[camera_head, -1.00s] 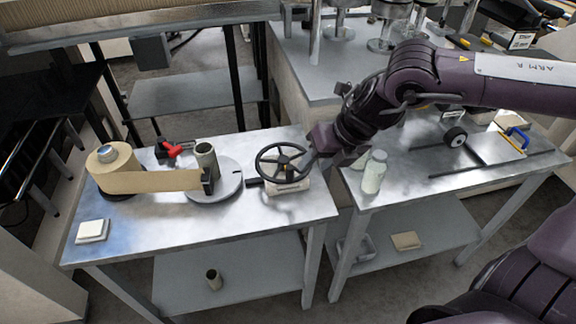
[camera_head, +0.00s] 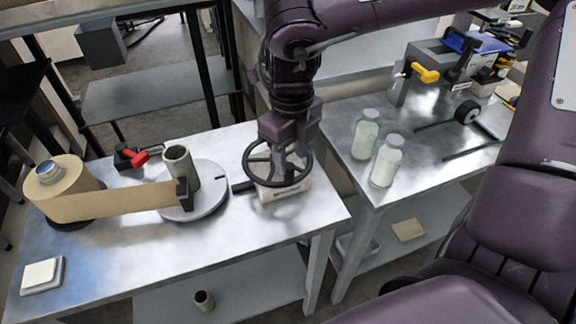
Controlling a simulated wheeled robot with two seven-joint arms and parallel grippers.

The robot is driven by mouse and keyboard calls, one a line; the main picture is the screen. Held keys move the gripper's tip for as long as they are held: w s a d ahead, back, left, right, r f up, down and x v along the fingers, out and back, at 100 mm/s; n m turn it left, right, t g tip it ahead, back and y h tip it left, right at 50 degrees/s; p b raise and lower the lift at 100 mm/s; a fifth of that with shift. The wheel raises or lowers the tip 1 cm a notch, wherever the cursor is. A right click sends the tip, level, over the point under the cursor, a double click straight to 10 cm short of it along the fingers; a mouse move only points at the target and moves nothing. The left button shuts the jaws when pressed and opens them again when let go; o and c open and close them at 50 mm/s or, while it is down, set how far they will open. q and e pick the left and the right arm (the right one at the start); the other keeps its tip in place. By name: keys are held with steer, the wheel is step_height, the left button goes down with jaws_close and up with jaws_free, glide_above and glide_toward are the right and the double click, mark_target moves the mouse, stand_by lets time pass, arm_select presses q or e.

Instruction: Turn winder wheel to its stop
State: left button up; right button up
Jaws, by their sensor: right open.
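The black winder wheel (camera_head: 279,183) stands on a pale block (camera_head: 284,190) at the right end of the left metal table. My right gripper (camera_head: 285,160) points down over the wheel from behind and is open. Its fingertips are at the wheel's spokes and partly hidden, so I cannot tell whether they touch it. A roll of brown kraft paper (camera_head: 64,188) stands at the left of the table. Its paper strip (camera_head: 125,203) runs to a grey turntable (camera_head: 205,207) with an upright core tube (camera_head: 181,165). My left gripper is not in view.
A red-handled clamp (camera_head: 136,159) lies behind the strip. A white square pad (camera_head: 42,275) lies at the front left. Two pale bottles (camera_head: 365,134) (camera_head: 386,161) stand on the right table. The front middle of the left table (camera_head: 180,248) is clear.

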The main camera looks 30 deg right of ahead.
mark_target(290, 165)
steer(key=f, duration=0.4)
steer(key=shift+w, duration=0.25)
steer(key=shift+f, duration=0.3)
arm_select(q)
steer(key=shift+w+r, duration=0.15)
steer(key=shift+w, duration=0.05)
arm_select(e)
jaws_close()
